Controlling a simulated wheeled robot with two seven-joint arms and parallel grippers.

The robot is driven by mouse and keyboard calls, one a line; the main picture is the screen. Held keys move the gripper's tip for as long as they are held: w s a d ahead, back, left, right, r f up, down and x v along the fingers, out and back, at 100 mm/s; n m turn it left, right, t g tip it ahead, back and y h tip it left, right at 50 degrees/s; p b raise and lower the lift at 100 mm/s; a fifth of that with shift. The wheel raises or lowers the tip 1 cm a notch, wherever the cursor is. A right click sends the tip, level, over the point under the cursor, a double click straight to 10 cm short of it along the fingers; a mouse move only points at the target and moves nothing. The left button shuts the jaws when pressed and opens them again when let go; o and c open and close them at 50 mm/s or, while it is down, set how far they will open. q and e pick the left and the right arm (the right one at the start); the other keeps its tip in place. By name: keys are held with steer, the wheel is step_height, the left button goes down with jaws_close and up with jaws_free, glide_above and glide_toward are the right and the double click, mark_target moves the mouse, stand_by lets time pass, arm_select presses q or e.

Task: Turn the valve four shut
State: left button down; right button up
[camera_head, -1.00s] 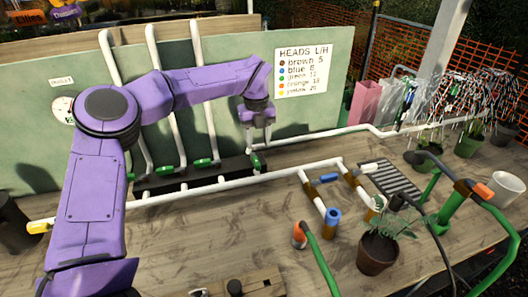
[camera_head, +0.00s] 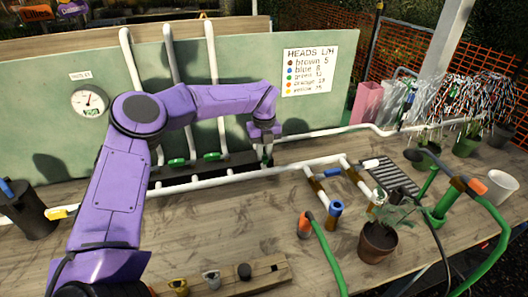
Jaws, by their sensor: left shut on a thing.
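A black manifold (camera_head: 237,160) at the foot of the green board carries a row of green valve handles where white pipes come down. Two handles show clearly, the left one (camera_head: 178,162) and the middle one (camera_head: 213,156). The rightmost handle (camera_head: 268,162), which I take for valve four, is mostly hidden by my left gripper (camera_head: 265,156). The gripper points down and its fingers are shut on this handle. My purple left arm hides the manifold's left end. My right gripper is not in view.
A white pipe (camera_head: 225,177) runs along the bench in front of the manifold. A gauge (camera_head: 90,101) and a heads chart (camera_head: 310,71) are on the board. A potted plant (camera_head: 377,240), green hoses and a wooden block (camera_head: 265,268) with fittings stand nearer.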

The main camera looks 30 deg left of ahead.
arm_select(q)
steer(key=shift+s+a+f, duration=0.1)
steer(key=a+m+p, duration=0.1)
steer(key=m, duration=0.3)
steer(key=s+a+m+p, duration=0.1)
steer(key=a+m, duration=0.1)
steer(key=m, duration=0.3)
steer(key=a+m+p, duration=0.1)
steer(key=a+m, duration=0.1)
steer(key=m, duration=0.2)
steer(key=shift+s+a+m, duration=0.1)
steer(key=shift+s+m, duration=0.15)
steer(key=shift+m, duration=0.05)
steer(key=shift+w+a+f+m+p, duration=0.15)
steer(key=shift+a+m+p, duration=0.1)
steer(key=shift+m, duration=0.5)
steer(key=shift+w+a+r+m+p, duration=0.15)
steer(key=shift+a+m, duration=0.1)
steer(key=shift+m, duration=0.45)
steer(key=shift+w+a+f+m+p, duration=0.15)
steer(key=shift+a+m, duration=0.1)
steer(key=shift+m, duration=0.5)
steer(key=c, duration=1)
jaws_free()
steer(key=shift+w, duration=0.1)
steer(key=shift+c, duration=0.2)
steer(key=shift+w, duration=0.15)
